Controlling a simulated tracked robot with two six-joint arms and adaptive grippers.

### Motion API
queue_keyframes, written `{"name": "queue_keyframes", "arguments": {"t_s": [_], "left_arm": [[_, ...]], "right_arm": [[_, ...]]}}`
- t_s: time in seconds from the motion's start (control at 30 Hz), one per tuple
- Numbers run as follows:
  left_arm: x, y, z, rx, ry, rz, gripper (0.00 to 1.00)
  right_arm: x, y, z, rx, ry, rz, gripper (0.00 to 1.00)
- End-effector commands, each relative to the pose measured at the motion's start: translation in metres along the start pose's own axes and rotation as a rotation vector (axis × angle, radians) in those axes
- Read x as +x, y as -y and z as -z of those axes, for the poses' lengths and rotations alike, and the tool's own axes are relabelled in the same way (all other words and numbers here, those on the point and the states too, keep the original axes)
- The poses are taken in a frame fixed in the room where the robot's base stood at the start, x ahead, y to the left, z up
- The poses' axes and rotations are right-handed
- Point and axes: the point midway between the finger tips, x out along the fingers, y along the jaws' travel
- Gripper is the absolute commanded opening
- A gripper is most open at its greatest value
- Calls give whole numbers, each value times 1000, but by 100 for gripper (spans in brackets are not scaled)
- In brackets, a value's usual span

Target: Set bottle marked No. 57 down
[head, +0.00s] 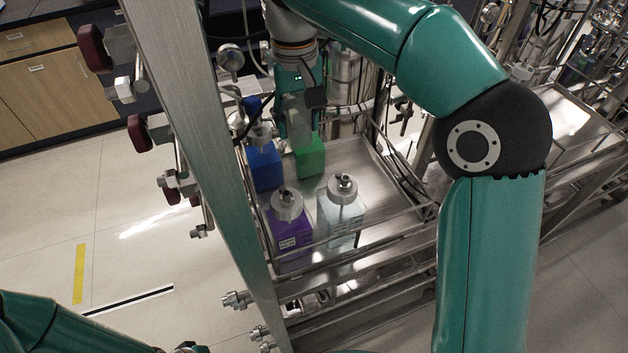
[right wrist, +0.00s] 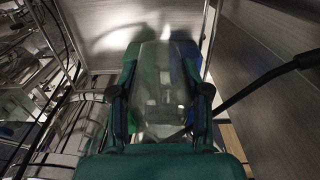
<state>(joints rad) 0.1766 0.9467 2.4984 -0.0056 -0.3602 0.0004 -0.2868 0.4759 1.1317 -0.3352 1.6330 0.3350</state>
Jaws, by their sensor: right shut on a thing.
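My right gripper (head: 296,132) points down over the metal tray (head: 360,165) in the head view. In the right wrist view the right gripper (right wrist: 162,105) is shut on a pale, see-through bottle (right wrist: 162,75) between its two fingers. No number on this bottle can be read, and I cannot tell whether its base touches the tray. A green bottle body (head: 311,158) shows right below the gripper in the head view. My left gripper is not in view; only part of its arm shows at the lower left.
A blue bottle (head: 265,170) stands left of the green body. A purple bottle (head: 290,232) and a clear bottle (head: 341,212) stand at the tray's front. A metal post (head: 215,140) with valves rises on the left. The tray's right part is bare, with rails along its edge.

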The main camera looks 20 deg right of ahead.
Motion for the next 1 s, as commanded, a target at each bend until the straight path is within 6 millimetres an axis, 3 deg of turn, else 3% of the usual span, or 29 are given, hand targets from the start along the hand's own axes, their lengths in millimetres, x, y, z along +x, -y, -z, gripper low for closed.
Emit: {"name": "queue_keyframes", "arguments": {"t_s": [0.17,0.6,1.0], "left_arm": [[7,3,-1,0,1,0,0],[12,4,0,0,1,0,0],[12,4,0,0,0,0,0]], "right_arm": [[29,-3,-2,6,4,-1,9],[137,-3,-1,7,5,-1,9],[177,-3,-1,6,5,-1,9]]}}
